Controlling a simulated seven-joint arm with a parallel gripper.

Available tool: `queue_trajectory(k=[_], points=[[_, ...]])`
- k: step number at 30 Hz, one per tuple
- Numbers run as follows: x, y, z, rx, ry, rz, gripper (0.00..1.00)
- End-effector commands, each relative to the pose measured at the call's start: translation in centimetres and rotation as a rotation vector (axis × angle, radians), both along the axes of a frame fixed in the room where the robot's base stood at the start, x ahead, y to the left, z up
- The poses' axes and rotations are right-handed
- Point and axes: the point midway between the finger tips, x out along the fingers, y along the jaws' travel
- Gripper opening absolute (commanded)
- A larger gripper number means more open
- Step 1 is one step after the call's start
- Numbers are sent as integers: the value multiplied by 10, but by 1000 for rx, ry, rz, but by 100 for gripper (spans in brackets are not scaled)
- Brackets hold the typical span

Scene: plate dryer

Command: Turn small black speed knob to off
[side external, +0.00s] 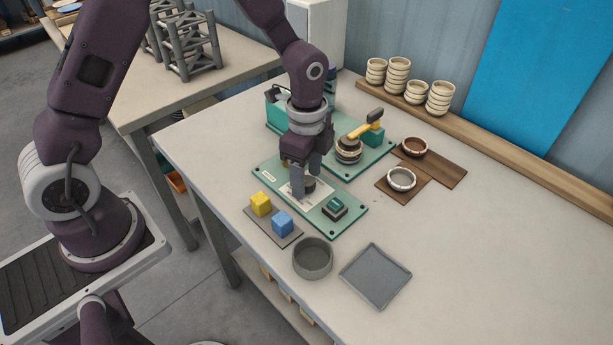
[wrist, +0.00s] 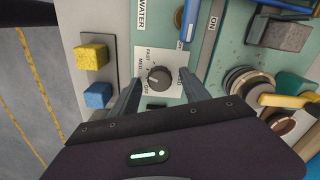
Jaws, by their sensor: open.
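The small black speed knob (wrist: 158,79) sits on a white dial label (wrist: 145,70) in the wrist view. The label carries words that look like FAST, MED and OFF. The knob has a light mark, but I cannot tell for sure which word it points to. The knob also shows as a dark disc in the side external view (side external: 309,185), partly hidden by a finger. My gripper (side external: 305,181) is open and points down over the knob. In the wrist view its two fingers (wrist: 160,86) stand either side of the knob, with visible gaps.
A yellow block (side external: 261,204) and a blue block (side external: 282,223) stand left of the green panel (side external: 268,171). A round grey bowl (side external: 312,258) and a grey tray (side external: 375,276) lie in front. A yellow-handled device (side external: 365,130) stands behind.

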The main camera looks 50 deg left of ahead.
Motion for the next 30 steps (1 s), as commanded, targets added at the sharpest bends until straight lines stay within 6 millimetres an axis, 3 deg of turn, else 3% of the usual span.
queue_trajectory(k=[9, 18, 30], points=[[0, 0, -8, 0, -1, 1, 54], [0, 0, -8, 0, -1, 1, 0], [0, 0, -7, 1, -1, 81, 0]])
